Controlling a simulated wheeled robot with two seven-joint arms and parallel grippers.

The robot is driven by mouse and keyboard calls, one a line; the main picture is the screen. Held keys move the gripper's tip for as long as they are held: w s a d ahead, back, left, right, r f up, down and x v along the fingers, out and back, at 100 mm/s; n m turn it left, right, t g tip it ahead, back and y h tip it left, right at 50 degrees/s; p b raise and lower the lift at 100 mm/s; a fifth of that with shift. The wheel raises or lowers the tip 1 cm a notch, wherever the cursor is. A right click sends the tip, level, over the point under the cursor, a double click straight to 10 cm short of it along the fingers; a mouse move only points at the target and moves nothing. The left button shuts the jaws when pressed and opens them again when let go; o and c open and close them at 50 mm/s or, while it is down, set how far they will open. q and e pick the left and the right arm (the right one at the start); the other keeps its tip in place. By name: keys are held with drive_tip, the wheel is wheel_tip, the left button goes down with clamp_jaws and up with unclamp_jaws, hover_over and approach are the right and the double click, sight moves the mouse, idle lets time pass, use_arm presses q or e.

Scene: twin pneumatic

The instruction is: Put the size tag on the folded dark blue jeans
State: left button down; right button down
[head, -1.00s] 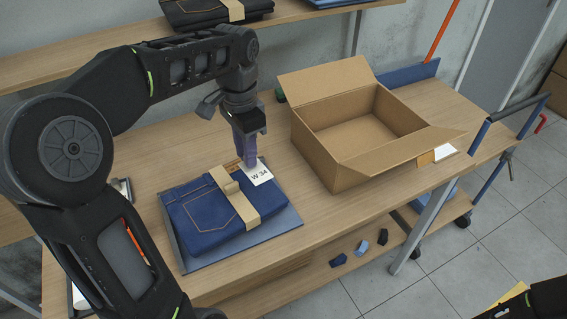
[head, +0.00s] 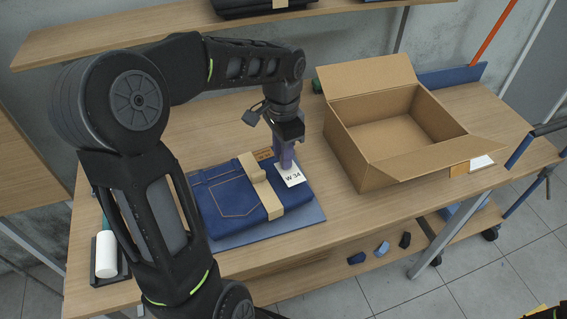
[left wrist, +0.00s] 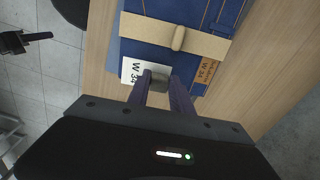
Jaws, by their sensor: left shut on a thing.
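The folded dark blue jeans (head: 228,196) lie on a blue-grey board (head: 265,232) on the table, with a tan band (head: 262,187) around them. A brown patch marked W 34 (left wrist: 208,73) shows on them in the left wrist view. My left gripper (head: 285,160) points down at the jeans' far right corner. It is shut on the white size tag (head: 291,177), which reads W 34. The tag also shows in the left wrist view (left wrist: 131,72), over the jeans' edge beside the band. I cannot tell whether it touches the cloth. My right gripper is not clearly seen.
An open, empty-looking cardboard box (head: 375,160) stands right of the jeans. Several small dark pieces (head: 382,248) lie on the lower shelf. More folded dark clothing (head: 262,6) is on the upper shelf.

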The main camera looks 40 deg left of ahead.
use_arm(q)
drive_tip(key=shift+f, duration=1.85)
drive_tip(key=shift+f, duration=0.1)
drive_tip(key=shift+f, duration=0.15)
drive_tip(key=c, duration=1.1)
unclamp_jaws()
drive_tip(key=shift+c, duration=0.2)
wheel_tip(320, 180, up, 12)
drive_tip(key=shift+r+b, duration=0.25)
drive_tip(key=shift+b, duration=0.05)
drive_tip(key=shift+s+d+f, duration=0.1)
